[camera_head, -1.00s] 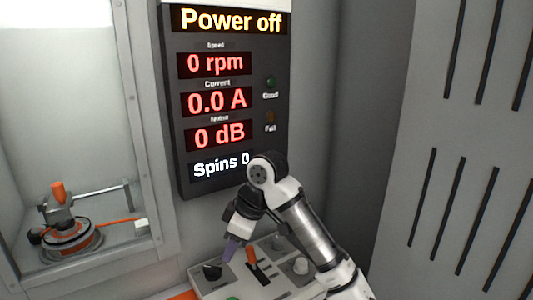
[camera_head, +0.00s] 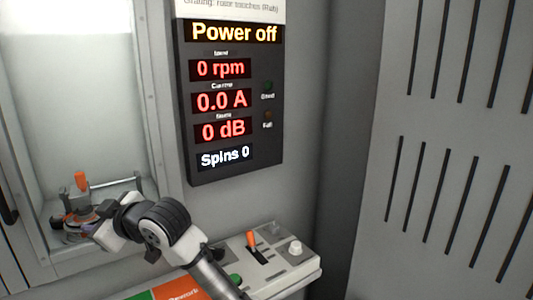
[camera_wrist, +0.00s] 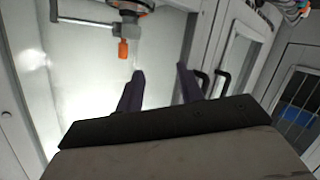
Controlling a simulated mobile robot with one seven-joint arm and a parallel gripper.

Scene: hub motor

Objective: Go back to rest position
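In the wrist view my gripper (camera_wrist: 160,75) is open, with two dark purple fingers apart and nothing between them. In the head view my arm reaches left, and the wrist end lies in front of the window of the test chamber (camera_head: 150,120). The fingertips cannot be made out there. Behind my wrist the hub motor (camera_head: 72,222), with its orange-topped clamp (camera_head: 81,181), is partly hidden. The orange knob (camera_wrist: 123,49) also shows in the wrist view, beyond the fingertips and apart from them.
The control panel (camera_head: 305,264) with an orange lever (camera_head: 251,240), a white knob (camera_head: 295,247) and a green button (camera_head: 235,280) stands right of my arm. The display (camera_head: 232,100) reads Power off, 0 rpm. Green and orange pads (camera_head: 185,291) lie in front. Two dark handles (camera_wrist: 222,82) show in the wrist view.

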